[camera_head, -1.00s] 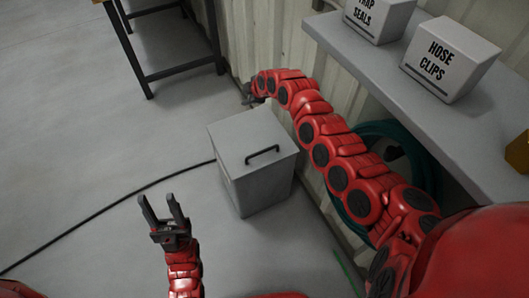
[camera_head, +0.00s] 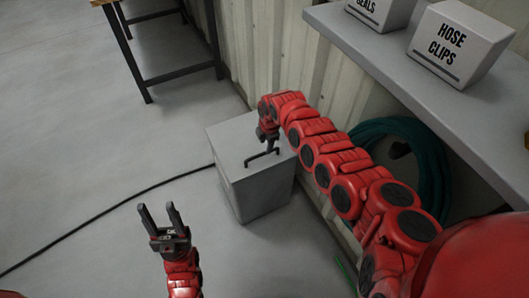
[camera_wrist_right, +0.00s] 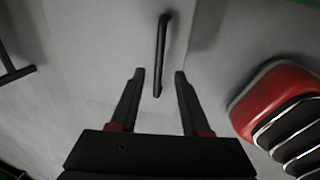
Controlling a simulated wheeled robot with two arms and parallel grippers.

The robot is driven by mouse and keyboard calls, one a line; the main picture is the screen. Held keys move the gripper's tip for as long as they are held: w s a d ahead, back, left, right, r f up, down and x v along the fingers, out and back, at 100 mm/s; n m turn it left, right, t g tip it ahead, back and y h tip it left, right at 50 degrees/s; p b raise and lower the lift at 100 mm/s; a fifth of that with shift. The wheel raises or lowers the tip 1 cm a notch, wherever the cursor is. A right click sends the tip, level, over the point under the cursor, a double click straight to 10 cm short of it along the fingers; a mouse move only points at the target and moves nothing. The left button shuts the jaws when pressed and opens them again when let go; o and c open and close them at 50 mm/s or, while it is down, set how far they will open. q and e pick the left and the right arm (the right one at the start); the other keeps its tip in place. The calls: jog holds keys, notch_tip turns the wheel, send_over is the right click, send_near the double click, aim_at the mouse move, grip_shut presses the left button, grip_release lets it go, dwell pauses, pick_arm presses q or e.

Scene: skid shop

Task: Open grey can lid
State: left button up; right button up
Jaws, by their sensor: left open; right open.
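The grey can (camera_head: 250,190) is a square box on the floor against the wall, with its lid (camera_head: 230,140) shut. A black bar handle (camera_head: 262,158) stands on the lid. My right gripper (camera_head: 270,146) hangs over the lid, just behind the handle in the head view. In the right wrist view, the handle (camera_wrist_right: 161,55) lies ahead of my open right gripper (camera_wrist_right: 158,75), its near end between the fingertips; I cannot tell whether they touch the lid. My left gripper (camera_head: 160,212) is open and empty, in front of the can and to its left.
A grey shelf (camera_head: 400,60) at right carries a HOSE CLIPS box (camera_head: 460,45) and another box. A green hose coil (camera_head: 430,165) hangs beneath. A black cable (camera_head: 110,200) runs along the floor to the can.

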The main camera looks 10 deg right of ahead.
aim_at(264, 153)
jog(key=f+b, duration=0.1)
jog(key=f, duration=0.1)
jog(key=w+f+b, duration=0.1)
jog(key=f+b, duration=0.1)
jog(key=f, duration=0.1)
jog(key=shift+a+f, duration=0.2)
jog(key=shift+f, duration=0.15)
grip_shut()
dwell(1.2)
